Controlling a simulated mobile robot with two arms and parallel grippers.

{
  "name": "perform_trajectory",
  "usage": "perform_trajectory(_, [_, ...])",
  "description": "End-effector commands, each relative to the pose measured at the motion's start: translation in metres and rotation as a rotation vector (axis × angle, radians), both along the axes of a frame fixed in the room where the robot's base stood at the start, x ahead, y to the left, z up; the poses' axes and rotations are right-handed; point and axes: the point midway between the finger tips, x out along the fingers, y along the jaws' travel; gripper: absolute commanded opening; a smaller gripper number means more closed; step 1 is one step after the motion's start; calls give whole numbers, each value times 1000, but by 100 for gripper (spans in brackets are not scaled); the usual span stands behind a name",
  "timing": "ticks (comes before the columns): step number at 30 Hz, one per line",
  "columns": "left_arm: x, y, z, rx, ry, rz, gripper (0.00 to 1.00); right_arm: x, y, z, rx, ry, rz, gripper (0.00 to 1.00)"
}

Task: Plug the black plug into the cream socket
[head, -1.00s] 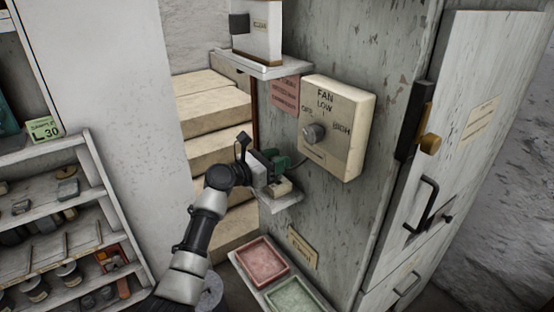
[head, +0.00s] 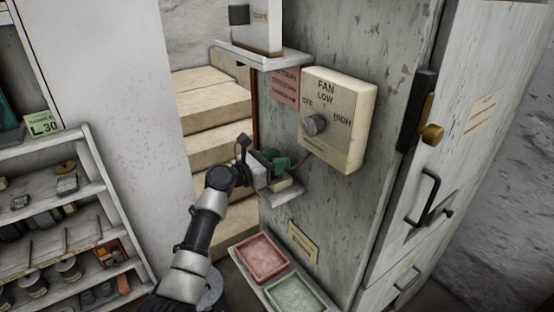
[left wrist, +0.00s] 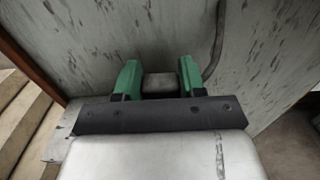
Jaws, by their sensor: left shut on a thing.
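My left gripper (head: 276,162) has green fingers and is at the small wall shelf below the fan control box. In the left wrist view its fingers (left wrist: 160,82) are shut on a dark block, which looks like the black plug (left wrist: 160,84). In the head view the fingers hide the plug. A small cream block, which looks like the cream socket (head: 283,184), sits on the shelf just under the fingers. I cannot tell whether the plug touches it. My right gripper is not in view.
A grey cable (left wrist: 216,45) runs down the wall beside the fingers. The cream fan control box (head: 338,120) juts out above right. The small shelf (head: 285,195) is narrow. Red (head: 262,258) and green (head: 296,295) trays stand below. Another shelf (head: 262,57) is above.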

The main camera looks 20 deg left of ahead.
Motion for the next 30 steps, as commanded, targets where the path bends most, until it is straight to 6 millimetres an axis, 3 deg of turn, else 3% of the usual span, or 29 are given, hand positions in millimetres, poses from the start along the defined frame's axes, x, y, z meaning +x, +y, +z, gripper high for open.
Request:
perform_trajectory(10, [0, 0, -9, 1, -1, 0, 16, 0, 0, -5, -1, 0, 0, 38])
perform_trajectory(11, [0, 0, -8, 0, -1, 0, 43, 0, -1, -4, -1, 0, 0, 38])
perform_trajectory(16, [0, 0, -8, 1, -1, 0, 69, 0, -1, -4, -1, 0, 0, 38])
perform_trajectory(30, [0, 0, -9, 0, 0, 0, 70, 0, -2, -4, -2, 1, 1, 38])
